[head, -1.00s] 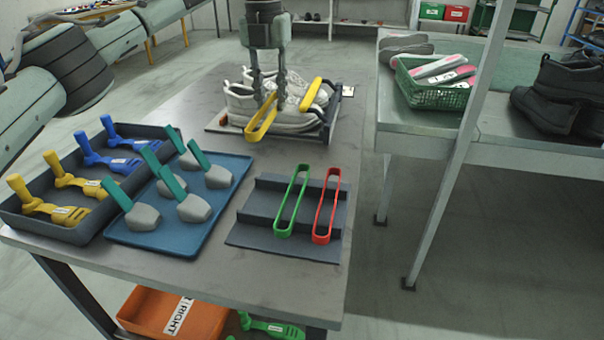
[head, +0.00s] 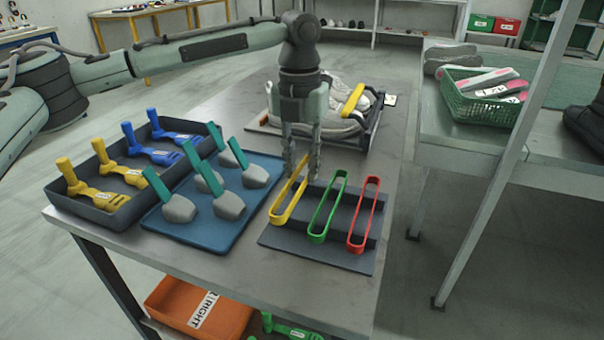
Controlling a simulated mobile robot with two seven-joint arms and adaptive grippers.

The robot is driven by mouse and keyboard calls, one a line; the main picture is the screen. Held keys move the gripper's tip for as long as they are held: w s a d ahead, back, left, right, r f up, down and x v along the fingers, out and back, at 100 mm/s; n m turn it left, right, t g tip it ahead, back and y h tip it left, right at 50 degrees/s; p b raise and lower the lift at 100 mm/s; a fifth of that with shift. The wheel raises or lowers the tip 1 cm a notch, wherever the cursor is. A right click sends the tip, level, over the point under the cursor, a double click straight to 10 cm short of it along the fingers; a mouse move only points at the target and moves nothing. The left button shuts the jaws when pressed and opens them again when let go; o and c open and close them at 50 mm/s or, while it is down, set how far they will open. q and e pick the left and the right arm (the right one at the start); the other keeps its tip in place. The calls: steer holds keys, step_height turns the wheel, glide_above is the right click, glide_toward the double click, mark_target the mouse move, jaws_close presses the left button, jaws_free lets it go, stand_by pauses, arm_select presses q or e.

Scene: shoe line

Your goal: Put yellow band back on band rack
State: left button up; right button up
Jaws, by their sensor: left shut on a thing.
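My left gripper (head: 301,168) is shut on the upper end of a yellow band (head: 283,208), a long narrow loop. The band is tilted at the left end of the dark band rack (head: 318,254), beside the green band (head: 321,223). I cannot tell whether its lower end touches the rack. The green band and a red band (head: 358,233) lean in the rack, with the red one farther right. Another yellow strap (head: 353,99) lies across the pale shoes (head: 338,126) behind my gripper. My right gripper is not in view.
Left of the rack, a blue tray (head: 192,240) holds grey-headed tools with teal handles. Beyond it, a dark bin (head: 104,216) holds yellow and blue tools. A bench with a green basket (head: 465,112) stands at the right, across a gap.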

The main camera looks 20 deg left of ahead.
arm_select(q)
step_height(320, 180, down, 2)
steer(key=shift+f, duration=0.15)
steer(key=o, duration=0.8)
step_height(320, 180, up, 12)
steer(key=shift+a+p, duration=0.15)
steer(key=shift+p, duration=0.2)
steer(key=shift+w, duration=0.1)
